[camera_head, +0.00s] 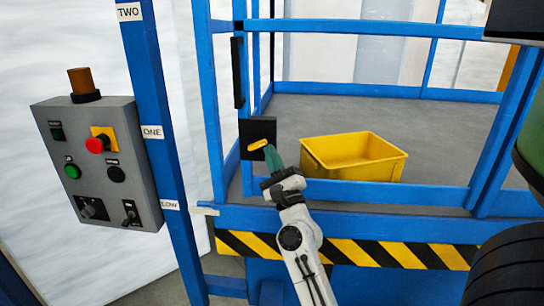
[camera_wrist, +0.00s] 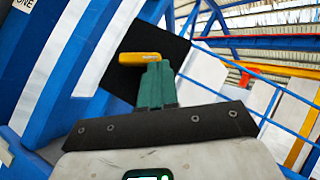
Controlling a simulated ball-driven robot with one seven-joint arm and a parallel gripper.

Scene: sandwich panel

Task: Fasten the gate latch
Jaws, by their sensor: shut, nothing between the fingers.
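The gate latch has a yellow handle (camera_head: 257,145) on a black plate (camera_head: 262,130), mounted on the blue gate frame. The handle lies roughly level, tilted slightly in the head view. My gripper (camera_head: 269,151) has green fingers, closed together, at the right end of the handle. In the wrist view the handle (camera_wrist: 142,58) shows just beyond the shut fingertips (camera_wrist: 156,66), which overlap its right end. The black plate (camera_wrist: 167,45) is behind them. I cannot tell whether the fingertips touch the handle. Nothing is held.
A yellow bin (camera_head: 352,157) sits on the grey platform floor behind the blue rails. A grey control box (camera_head: 100,165) with a red button hangs on the blue post at left. A yellow-black striped edge (camera_head: 345,250) runs below the gate.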

